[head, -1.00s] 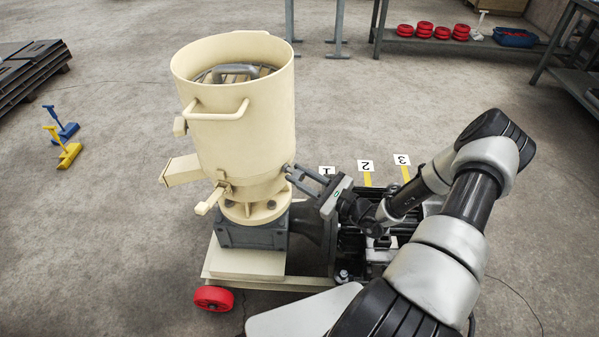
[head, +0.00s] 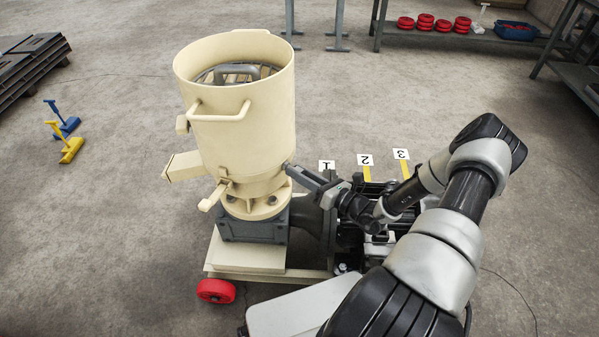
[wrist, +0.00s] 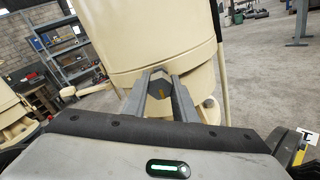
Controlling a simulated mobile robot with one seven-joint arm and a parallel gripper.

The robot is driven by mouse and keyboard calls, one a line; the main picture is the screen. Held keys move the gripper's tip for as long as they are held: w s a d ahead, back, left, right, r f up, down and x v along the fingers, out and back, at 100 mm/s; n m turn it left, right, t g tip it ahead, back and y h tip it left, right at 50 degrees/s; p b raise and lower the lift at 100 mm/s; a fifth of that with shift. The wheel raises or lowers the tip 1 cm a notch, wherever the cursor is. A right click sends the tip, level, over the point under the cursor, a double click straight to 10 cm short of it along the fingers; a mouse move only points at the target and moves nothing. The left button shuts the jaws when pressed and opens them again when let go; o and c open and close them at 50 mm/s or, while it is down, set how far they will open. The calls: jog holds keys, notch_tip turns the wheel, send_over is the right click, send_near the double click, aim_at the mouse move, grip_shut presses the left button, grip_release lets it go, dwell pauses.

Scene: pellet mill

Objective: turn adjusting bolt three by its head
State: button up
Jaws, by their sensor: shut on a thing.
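My gripper (head: 289,169) is beside the lower part of the cream hopper. The fingers and the head hide the bolt's shank. In the head view the bolt head is too small or hidden to make out. No number shows on it, so I cannot tell from the frames that it is bolt three.
The cream hopper (head: 238,120) stands close in front of the fingers. Number tags 1 (head: 327,165), 2 (head: 365,160) and 3 (head: 401,154) stand beyond my wrist. A red wheel (head: 216,291) is at front left. Yellow (head: 70,150) and blue (head: 68,126) tools stand on open floor.

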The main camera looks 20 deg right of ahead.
jog(key=shift+m, duration=0.3)
jog(key=o, duration=1)
jog(key=shift+o, duration=0.2)
jog(key=p+v, duration=0.1)
jog(key=v, duration=1.6)
jog(key=shift+s, duration=0.3)
